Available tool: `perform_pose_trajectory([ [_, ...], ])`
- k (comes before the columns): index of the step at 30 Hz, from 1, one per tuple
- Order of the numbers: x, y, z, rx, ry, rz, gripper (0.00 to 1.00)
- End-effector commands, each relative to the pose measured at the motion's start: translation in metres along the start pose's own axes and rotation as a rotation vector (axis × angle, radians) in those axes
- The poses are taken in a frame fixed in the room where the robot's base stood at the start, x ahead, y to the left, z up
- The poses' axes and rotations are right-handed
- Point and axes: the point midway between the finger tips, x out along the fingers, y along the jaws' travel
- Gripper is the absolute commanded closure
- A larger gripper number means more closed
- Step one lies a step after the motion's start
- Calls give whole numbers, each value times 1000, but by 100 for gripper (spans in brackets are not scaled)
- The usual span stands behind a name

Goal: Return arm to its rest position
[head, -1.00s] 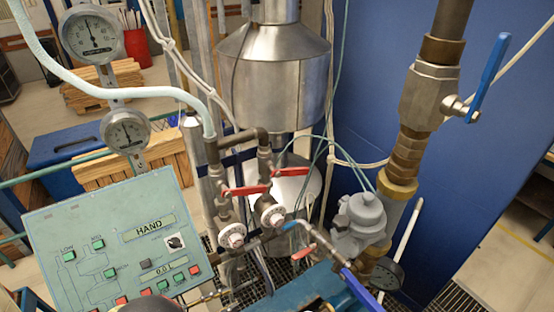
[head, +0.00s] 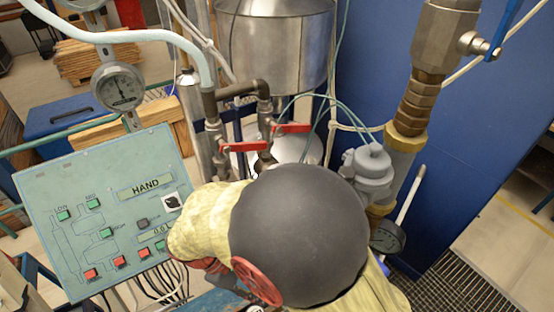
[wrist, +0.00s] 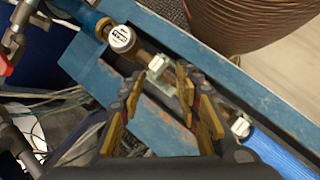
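My arm shows in the head view as a dark round joint (head: 300,235) with a pale yellow cover, in front of the pipework at bottom centre. My gripper is hidden in the head view. In the wrist view my gripper (wrist: 160,78) is open, its two yellow-padded fingers apart with nothing held between them. The fingers overlap this line in the picture; I cannot tell the gap.
A green control panel (head: 100,200) stands at the left, with a round gauge (head: 118,88) above it. Red-handled valves (head: 245,146) and a steel vessel (head: 275,45) stand behind my arm. A thick pipe with a large valve (head: 440,40) stands at the right, before a blue wall.

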Motion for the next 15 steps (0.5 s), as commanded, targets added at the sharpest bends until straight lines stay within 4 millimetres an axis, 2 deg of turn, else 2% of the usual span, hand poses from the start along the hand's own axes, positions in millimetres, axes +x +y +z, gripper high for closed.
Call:
perform_pose_trajectory([
  [6, 4, 15, 36, 266, 213, -149, 67],
  [15, 14, 33, 90, 621, 474, -281, 67],
])
